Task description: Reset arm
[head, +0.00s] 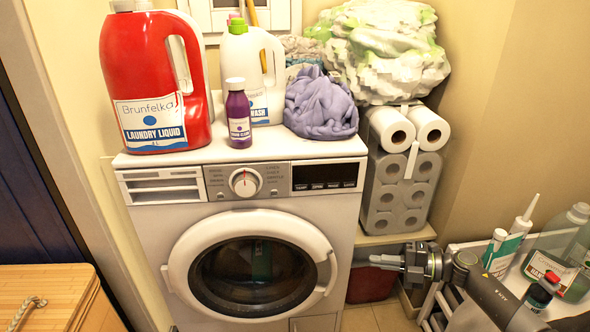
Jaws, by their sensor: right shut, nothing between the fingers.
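My right arm comes in from the lower right, and its gripper (378,260) is shut and empty. It points left and hangs in front of the low shelf, just right of the washing machine (342,222). It appears apart from the washer's round door (250,262), which looks closed, with dark glass. My left gripper is not in view.
A red laundry liquid jug (155,80), a white bottle (262,70), a purple bottle (238,115) and a purple cloth (320,105) crowd the washer top. Paper rolls (400,190) stand right. A bottle cart (440,290) is lower right, a wooden box (50,298) lower left.

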